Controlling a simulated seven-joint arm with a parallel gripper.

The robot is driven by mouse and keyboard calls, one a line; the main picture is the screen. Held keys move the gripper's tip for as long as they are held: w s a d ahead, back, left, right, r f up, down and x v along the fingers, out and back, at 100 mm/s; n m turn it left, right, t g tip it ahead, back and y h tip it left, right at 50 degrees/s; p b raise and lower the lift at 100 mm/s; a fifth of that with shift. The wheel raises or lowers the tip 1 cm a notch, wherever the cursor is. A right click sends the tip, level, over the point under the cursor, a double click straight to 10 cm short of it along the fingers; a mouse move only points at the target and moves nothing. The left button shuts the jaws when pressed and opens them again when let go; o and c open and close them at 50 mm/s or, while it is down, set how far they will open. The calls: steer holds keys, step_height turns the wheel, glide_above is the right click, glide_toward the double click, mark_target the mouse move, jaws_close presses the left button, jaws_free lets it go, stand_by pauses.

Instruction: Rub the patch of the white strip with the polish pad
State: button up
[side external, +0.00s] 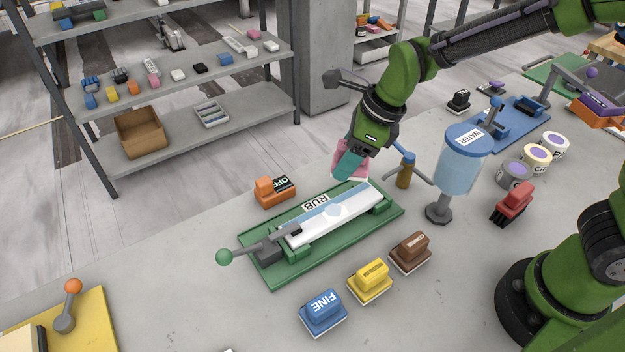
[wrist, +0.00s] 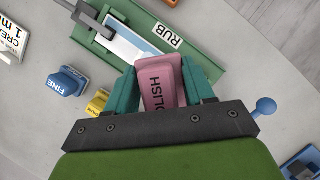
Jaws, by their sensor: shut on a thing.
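The white strip (side external: 335,216) lies clamped in a green fixture (side external: 262,278), with a label reading RUB (side external: 316,200) along its back side. A pale blue band runs along the strip; I cannot make out the edges of a separate patch. My gripper (side external: 350,163) is shut on the pink polish pad (side external: 339,160), above the right end of the strip. In the wrist view the pad (wrist: 160,88) sits between the teal fingers, its lettering partly hidden, and covers part of the strip (wrist: 128,44). I cannot tell whether the pad touches the strip.
Blue FINE (side external: 323,312), yellow (side external: 370,282) and brown (side external: 410,253) pads stand in front of the fixture. An orange OFF block (side external: 272,192) is behind it. A lever with a green knob (side external: 224,257) sticks out left.

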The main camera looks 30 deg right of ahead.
mark_target(340, 204)
steer(key=a+n+g+y, duration=0.1)
steer(key=a+n+g, duration=0.2)
steer(key=a+n, duration=0.5)
steer(key=shift+n, duration=0.5)
steer(key=shift+s+d+f, duration=0.1)
steer(key=shift+d+f, duration=0.05)
steer(key=shift+f, duration=1.3)
steer(key=shift+d+f, duration=0.15)
steer(key=shift+f, duration=1.3)
steer(key=shift+s+d+f, duration=0.1)
steer(key=shift+d+f, duration=0.05)
steer(key=shift+f, duration=1.3)
steer(key=shift+w+d+r, duration=0.1)
steer(key=shift+d, duration=3.5)
steer(key=shift+a, duration=3.6)
steer(key=shift+d, duration=3.75)
steer(key=a, duration=0.7)
steer(key=shift+a, duration=0.15)
steer(key=shift+d, duration=3.6)
steer(key=shift+a+r, duration=0.1)
steer(key=shift+r, duration=3.9)
